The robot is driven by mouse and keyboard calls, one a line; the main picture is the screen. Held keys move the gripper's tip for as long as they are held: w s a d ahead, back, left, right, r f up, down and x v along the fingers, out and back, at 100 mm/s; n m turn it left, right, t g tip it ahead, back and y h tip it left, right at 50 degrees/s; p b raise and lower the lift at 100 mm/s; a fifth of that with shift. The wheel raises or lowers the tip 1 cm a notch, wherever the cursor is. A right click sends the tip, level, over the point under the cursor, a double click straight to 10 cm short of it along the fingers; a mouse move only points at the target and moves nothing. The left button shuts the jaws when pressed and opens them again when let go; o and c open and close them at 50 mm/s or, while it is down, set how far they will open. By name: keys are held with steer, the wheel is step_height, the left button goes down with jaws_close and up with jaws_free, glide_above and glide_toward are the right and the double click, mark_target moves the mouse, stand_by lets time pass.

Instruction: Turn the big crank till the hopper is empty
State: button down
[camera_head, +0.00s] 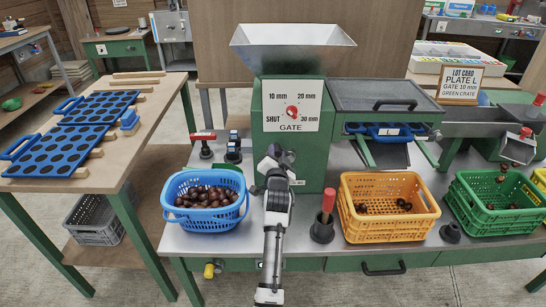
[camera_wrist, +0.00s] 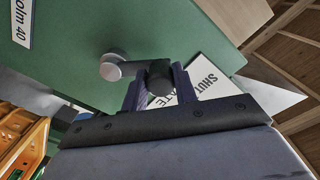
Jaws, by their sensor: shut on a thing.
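The steel hopper (camera_head: 293,42) sits on top of the green machine (camera_head: 262,100); its upper inner walls look bare and its bottom is hidden. The gate plate (camera_head: 291,92) on the machine's front has a red knob (camera_head: 292,112); its exact setting is too small to tell. In the head view, my gripper (camera_head: 275,160) is at the machine's front below this plate and hides most of the crank. In the wrist view, my gripper (camera_wrist: 158,88) is shut on the dark grip of the crank (camera_wrist: 113,67), whose round metal hub is on the green panel.
A blue crate (camera_head: 207,222) full of chestnuts stands left of my arm. A yellow crate (camera_head: 388,229) and a green crate (camera_head: 492,219), each with some chestnuts, stand right. Chestnuts show above the green crate. A red-handled tool (camera_head: 328,203) stands close right of my arm.

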steer(key=d+f+m+p, duration=0.2)
steer(key=d+m+p, duration=0.4)
steer(key=m, duration=1.5)
steer(key=shift+d+f+m+y+p, duration=0.3)
steer(key=shift+d+f+m+y, duration=0.1)
steer(key=shift+d, duration=2.35)
steer(key=c, duration=1.1)
jaws_free()
steer(key=shift+r, duration=0.1)
